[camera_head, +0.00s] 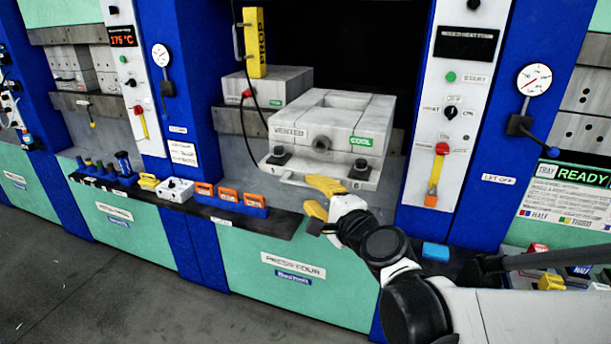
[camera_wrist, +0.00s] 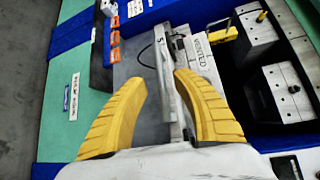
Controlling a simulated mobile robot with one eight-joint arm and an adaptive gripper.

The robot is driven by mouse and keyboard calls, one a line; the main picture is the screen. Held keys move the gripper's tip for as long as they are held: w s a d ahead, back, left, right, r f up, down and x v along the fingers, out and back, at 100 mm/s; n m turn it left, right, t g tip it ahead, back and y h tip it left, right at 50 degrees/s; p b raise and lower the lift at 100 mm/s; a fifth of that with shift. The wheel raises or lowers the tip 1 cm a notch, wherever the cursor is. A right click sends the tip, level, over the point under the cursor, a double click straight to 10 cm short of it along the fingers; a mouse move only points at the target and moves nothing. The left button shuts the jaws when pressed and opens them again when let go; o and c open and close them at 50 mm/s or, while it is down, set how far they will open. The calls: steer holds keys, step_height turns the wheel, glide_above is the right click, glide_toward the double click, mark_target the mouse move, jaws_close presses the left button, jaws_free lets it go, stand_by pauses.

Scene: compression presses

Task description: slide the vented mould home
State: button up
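The vented mould (camera_head: 330,128) is a pale grey block labelled VENTED, with a green COOL tag. It sits on a plate (camera_head: 362,184) that juts out of the middle press. Its lettered side also shows in the wrist view (camera_wrist: 201,48). My gripper (camera_head: 318,197) has two yellow fingers and is open at the plate's front edge, below the mould. In the wrist view my gripper (camera_wrist: 160,78) has the plate's edge (camera_wrist: 166,85) between its spread fingers, nearer the right one. I cannot tell whether that finger touches it.
Behind the mould is a dark press opening with a grey block (camera_head: 285,88) and a hanging yellow pendant (camera_head: 255,42) on a black cable. A dark ledge below holds orange items (camera_head: 228,194) at left and a blue block (camera_head: 436,252) at right. Control panels (camera_head: 455,100) flank the press.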

mark_target(306, 187)
steer(key=b+x, duration=0.1)
steer(key=x, duration=0.3)
steer(key=shift+w+a, duration=0.1)
steer(key=shift+w, duration=0.1)
steer(key=shift+s, duration=0.1)
jaws_close()
